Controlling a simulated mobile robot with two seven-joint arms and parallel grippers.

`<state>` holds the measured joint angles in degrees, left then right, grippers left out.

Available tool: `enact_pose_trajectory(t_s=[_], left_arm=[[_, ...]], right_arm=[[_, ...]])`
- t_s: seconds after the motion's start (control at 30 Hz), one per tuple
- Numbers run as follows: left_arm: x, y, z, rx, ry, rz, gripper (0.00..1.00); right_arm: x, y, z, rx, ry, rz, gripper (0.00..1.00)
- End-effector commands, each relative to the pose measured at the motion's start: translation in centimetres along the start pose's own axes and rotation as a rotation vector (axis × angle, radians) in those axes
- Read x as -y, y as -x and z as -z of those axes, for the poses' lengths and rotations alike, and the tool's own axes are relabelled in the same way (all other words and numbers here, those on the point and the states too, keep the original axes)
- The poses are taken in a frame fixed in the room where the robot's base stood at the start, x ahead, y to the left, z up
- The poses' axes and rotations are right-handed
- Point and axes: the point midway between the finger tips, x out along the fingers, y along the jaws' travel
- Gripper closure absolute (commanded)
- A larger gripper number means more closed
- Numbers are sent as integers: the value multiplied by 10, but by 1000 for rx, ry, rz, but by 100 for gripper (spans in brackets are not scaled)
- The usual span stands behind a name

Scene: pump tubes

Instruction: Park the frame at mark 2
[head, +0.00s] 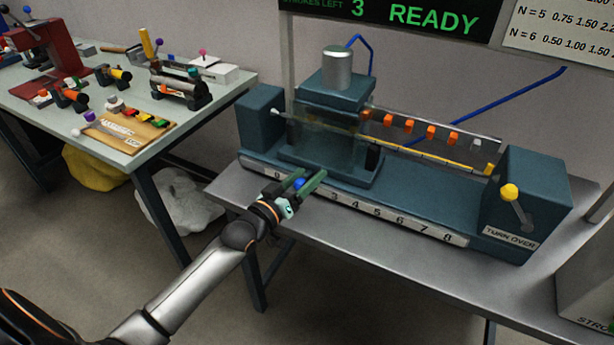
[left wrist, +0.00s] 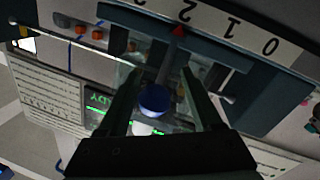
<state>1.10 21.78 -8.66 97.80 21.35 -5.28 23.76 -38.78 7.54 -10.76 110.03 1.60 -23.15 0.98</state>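The frame is a teal carriage (head: 330,100) with a silver cylinder on top and a clear front, sitting near the left end of the bench rail. A numbered scale strip (head: 375,218) runs along the rail's front. In the left wrist view a red pointer (left wrist: 178,31) lines up with, or very close to, the 2 on the scale (left wrist: 232,28). A blue ball knob (left wrist: 153,99) on a stem sticks out from the carriage. My left gripper (head: 310,182) is at the knob, its fingers open on either side with visible gaps. My right gripper is out of view.
A clear tube with orange blocks (head: 430,132) and a yellow rod (head: 440,158) spans to the right end block (head: 530,205), which has a yellow-knobbed crank (head: 512,195). A sign above reads 3 and READY. A tool table (head: 110,75) stands left.

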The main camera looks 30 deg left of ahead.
Motion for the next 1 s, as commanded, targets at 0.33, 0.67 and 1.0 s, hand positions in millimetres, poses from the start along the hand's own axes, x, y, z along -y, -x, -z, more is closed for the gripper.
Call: enact_pose_trajectory(t_s=[0.33,0.67,1.0], left_arm=[[-1,10,-1,0,-1,-1,34],[0,66,-1,3,-1,0,34],[0,114,0,1,-1,0,34]], right_arm=[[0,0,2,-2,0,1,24],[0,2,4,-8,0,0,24],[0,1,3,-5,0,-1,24]])
